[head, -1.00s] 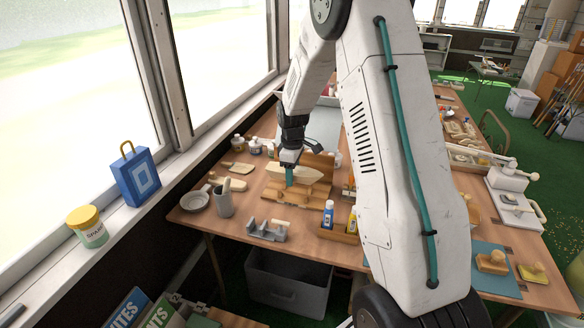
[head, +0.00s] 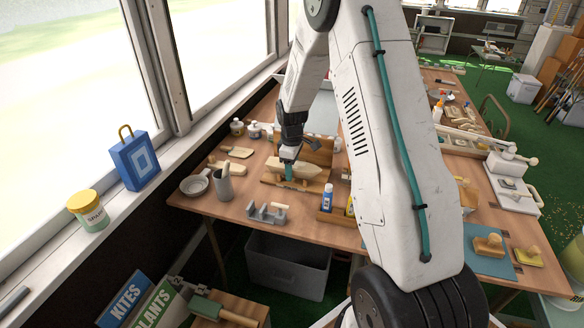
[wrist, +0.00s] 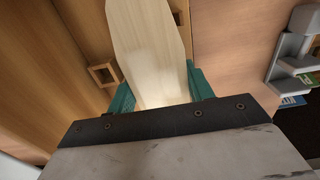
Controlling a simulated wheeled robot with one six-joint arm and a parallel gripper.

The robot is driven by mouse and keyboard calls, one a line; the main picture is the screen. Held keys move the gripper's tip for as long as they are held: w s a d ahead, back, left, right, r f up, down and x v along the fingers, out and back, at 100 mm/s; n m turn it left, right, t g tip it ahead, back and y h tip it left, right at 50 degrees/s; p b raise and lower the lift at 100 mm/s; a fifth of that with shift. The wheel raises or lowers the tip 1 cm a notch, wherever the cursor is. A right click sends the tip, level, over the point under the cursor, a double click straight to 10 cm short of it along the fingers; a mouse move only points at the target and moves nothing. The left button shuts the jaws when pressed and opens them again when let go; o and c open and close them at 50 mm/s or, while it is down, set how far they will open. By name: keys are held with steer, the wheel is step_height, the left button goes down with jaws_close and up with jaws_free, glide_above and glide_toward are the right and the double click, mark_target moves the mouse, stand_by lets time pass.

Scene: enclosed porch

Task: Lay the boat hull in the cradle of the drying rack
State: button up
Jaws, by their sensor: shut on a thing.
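The boat hull (head: 308,170) is a long pale wooden piece with a pointed end. My gripper (head: 289,176), with teal fingers, is shut on it; in the wrist view the hull (wrist: 148,45) runs away between the fingers. The drying rack appears to be the brown wooden stand with an upright back board (head: 318,152) on the workbench. The hull is level along the rack, low over its base and in front of the back board. The hull covers most of the cradle, and I cannot tell whether they touch. In the wrist view, small square wooden frames (wrist: 103,75) show beside the hull.
In front of the rack stand a grey holder (head: 266,212) and a blue bottle (head: 327,197) in a wooden tray. A grey cup (head: 223,186) and dish (head: 194,186) are at the left. White-capped jars (head: 254,130) stand behind. Bare bench (head: 240,205) shows at the front left.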

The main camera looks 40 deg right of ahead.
steer(key=shift+f, duration=0.55)
steer(key=o, duration=1.6)
steer(key=shift+r, duration=0.1)
steer(key=shift+c, duration=0.3)
steer(key=shift+w+d+r, duration=0.1)
steer(key=shift+w+r, duration=0.1)
steer(key=shift+r, duration=0.65)
steer(key=shift+o, duration=0.2)
steer(key=shift+s+r, duration=0.15)
steer(key=shift+r, duration=1)
steer(key=shift+s+r, duration=0.1)
steer(key=shift+r, duration=1.3)
